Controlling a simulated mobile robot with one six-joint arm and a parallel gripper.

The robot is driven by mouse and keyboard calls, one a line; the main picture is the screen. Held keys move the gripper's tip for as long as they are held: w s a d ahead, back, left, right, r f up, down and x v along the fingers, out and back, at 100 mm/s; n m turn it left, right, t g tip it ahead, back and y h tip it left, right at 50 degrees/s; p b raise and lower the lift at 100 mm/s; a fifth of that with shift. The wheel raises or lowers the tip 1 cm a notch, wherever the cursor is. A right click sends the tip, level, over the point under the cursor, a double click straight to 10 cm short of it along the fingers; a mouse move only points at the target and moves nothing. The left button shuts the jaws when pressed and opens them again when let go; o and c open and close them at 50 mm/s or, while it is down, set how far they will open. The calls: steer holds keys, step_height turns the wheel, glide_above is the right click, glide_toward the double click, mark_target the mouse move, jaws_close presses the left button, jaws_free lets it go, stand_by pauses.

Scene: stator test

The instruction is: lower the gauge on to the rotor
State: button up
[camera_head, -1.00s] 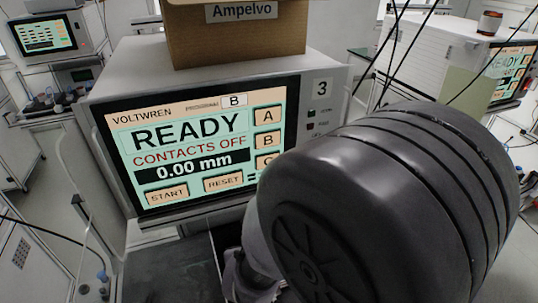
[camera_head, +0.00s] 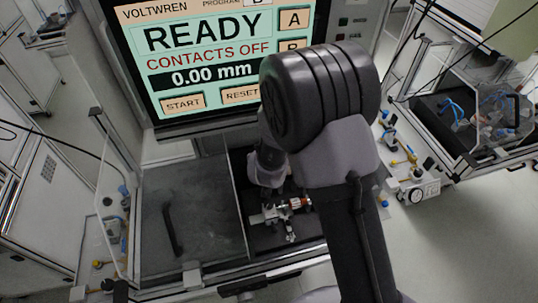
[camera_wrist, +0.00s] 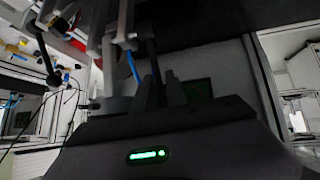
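I cannot make out the gauge for certain; my arm covers part of the bay. My gripper is hidden behind my arm in the head view. In the wrist view the dark fingers of my gripper (camera_wrist: 162,92) point up, with a narrow space between them. I see nothing clearly held. Grey metal rods and a blue cable (camera_wrist: 133,66) stand close beyond the fingers, to the left.
The screen (camera_head: 205,60) reads READY, CONTACTS OFF, 0.00 mm. A dark panel with a handle (camera_head: 171,222) covers the bay's left side. Clear side guards (camera_head: 112,190) edge the station. A white-faced dial (camera_head: 417,194) and another station (camera_head: 470,110) stand at the right.

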steer(key=shift+c, duration=0.3)
jaws_close()
stand_by(1.1)
